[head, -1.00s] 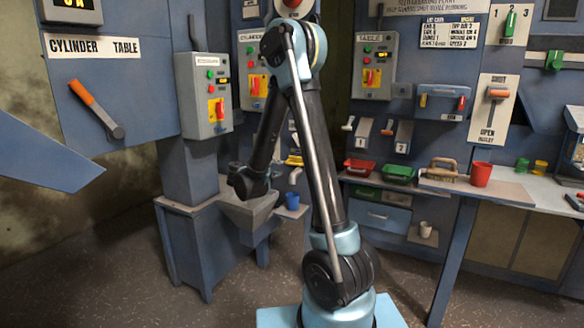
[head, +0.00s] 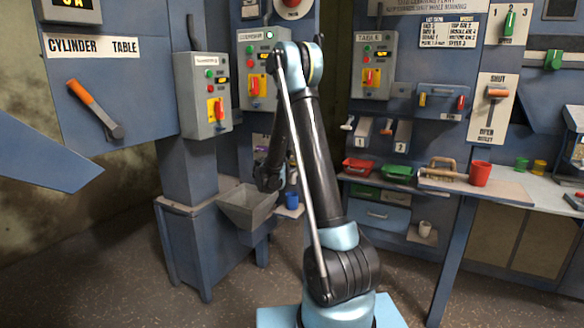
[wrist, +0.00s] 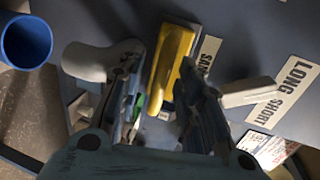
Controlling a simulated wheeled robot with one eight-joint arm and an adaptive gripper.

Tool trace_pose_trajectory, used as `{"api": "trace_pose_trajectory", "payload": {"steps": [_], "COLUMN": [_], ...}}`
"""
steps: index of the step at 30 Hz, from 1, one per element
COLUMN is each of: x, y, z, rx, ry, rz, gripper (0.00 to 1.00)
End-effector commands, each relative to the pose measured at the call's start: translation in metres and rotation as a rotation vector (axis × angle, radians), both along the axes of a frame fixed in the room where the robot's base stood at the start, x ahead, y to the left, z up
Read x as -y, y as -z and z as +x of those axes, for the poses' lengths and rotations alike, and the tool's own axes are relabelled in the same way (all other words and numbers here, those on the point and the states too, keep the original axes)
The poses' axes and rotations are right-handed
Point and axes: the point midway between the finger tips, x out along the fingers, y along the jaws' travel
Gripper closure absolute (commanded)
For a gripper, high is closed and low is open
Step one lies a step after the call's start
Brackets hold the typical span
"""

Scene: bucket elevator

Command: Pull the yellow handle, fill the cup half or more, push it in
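The yellow handle (wrist: 172,50) shows in the wrist view on the blue-grey panel beside a label partly reading "SA". My gripper (wrist: 160,78) is open and empty, its two dark fingers on either side of the handle in the picture. I cannot tell whether they touch it. The blue cup (wrist: 24,42) is at the upper left of the wrist view, apart from the gripper. In the head view the blue cup (head: 292,200) stands right of the hopper; my arm hides the handle and most of the gripper.
A pale spout-like part (wrist: 95,60) lies between the cup and the left finger. A pale lever (wrist: 248,92) is right of the right finger, by a "LONG SHORT" label (wrist: 284,93). A grey hopper (head: 247,207) stands close left of my wrist in the head view.

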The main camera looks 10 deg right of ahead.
Motion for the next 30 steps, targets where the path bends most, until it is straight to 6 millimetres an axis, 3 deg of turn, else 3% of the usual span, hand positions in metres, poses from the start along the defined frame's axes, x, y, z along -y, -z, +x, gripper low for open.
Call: {"api": "trace_pose_trajectory", "payload": {"steps": [14, 18, 19, 26, 30], "x": [0.007, 0.008, 0.008, 0.008, 0.001], "y": [0.003, 0.003, 0.003, 0.003, 0.003], "z": [0.01, 0.01, 0.01, 0.009, -0.002], "rx": [0.0, 0.0, 0.0, 0.0, -0.002], "ry": [-0.001, 0.0, 0.0, 0.001, 0.001], "rz": [0.0, 0.0, 0.0, 0.001, 0.001], "gripper": [0.67, 0.97, 1.0, 1.0, 1.0]}}
